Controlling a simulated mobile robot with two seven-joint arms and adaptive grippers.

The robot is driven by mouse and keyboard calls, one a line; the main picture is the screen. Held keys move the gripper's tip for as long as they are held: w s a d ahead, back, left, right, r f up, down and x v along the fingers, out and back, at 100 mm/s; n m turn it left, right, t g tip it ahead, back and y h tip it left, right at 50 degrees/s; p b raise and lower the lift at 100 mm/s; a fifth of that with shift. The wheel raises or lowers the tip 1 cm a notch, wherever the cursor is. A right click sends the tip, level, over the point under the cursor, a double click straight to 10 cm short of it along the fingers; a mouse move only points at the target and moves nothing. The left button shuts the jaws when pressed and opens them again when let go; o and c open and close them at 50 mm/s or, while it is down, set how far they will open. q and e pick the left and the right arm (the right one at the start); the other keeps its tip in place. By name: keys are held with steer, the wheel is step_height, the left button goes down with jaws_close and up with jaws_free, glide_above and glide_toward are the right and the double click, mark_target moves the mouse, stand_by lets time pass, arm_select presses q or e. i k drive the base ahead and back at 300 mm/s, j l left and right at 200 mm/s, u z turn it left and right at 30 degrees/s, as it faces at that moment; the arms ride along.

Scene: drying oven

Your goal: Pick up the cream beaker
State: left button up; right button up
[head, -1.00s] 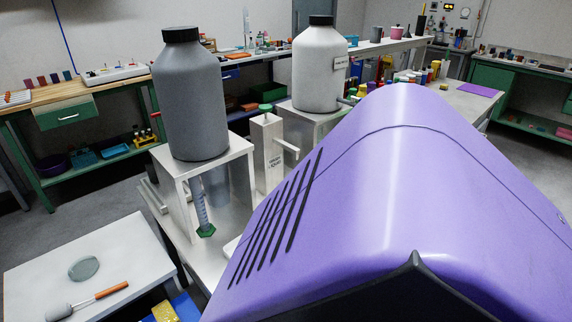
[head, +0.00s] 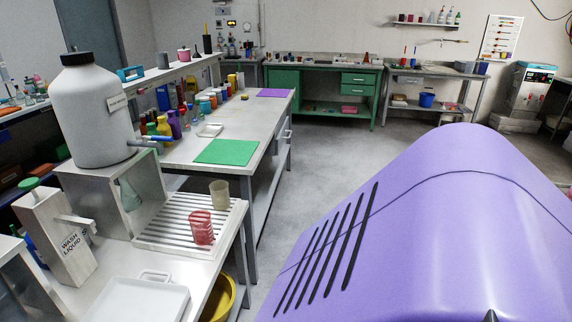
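The cream beaker (head: 219,194) stands upright on a slatted metal draining rack (head: 160,240) at the end of the bench, left of centre in the head view. A red beaker (head: 201,228) stands on the same rack, just in front of it and slightly to the left. Neither of my grippers shows in the view, and nothing holds the cream beaker.
A white tray (head: 130,303) lies in front. A green mat (head: 227,151) lies beyond.

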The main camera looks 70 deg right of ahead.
mark_target(219, 189)
steer(key=l+z, duration=0.1)
steer(key=z, duration=1.55)
steer(key=i+l+u, duration=0.2)
steer(key=i, duration=0.15)
steer(key=i+l+u, duration=0.25)
steer(key=i+j, duration=0.05)
steer(key=i, duration=0.05)
